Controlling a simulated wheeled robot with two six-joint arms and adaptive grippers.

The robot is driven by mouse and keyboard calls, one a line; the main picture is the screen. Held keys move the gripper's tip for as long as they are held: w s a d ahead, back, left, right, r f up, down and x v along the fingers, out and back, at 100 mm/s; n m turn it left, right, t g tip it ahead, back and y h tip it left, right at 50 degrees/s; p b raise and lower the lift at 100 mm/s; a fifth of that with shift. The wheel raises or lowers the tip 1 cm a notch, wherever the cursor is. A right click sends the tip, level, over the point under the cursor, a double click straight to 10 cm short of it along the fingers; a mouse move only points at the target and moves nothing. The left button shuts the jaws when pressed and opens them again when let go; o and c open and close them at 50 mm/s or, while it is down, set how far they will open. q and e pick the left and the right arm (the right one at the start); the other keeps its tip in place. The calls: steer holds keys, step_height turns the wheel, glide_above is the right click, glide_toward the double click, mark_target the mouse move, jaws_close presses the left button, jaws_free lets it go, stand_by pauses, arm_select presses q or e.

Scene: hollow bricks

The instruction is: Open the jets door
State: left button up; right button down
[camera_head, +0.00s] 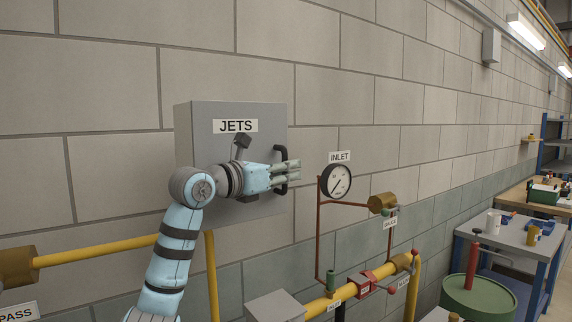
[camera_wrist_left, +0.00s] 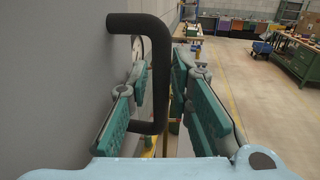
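The jets door is the front of a grey wall box (camera_head: 200,140) with a "JETS" label (camera_head: 235,126); it looks closed in the head view. Its black bar handle (camera_head: 280,151) is at the door's right edge, partly hidden by my fingers. My left gripper (camera_head: 293,171) is at the handle, fingers pointing right along the wall. In the left wrist view, the upright bar of the handle (camera_wrist_left: 161,80) stands between the two spread fingers of the gripper (camera_wrist_left: 162,62). A gap shows between bar and right finger; contact with the left finger is unclear. My right gripper is out of view.
An inlet gauge (camera_head: 338,181) with red piping is on the wall right of the box. Yellow pipes (camera_head: 100,248) run below. A green drum (camera_head: 478,297) and a workbench (camera_head: 512,237) stand at the right. Open floor (camera_wrist_left: 245,85) shows in the wrist view.

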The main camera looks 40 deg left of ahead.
arm_select(q)
steer(key=shift+s, duration=0.4)
jaws_close()
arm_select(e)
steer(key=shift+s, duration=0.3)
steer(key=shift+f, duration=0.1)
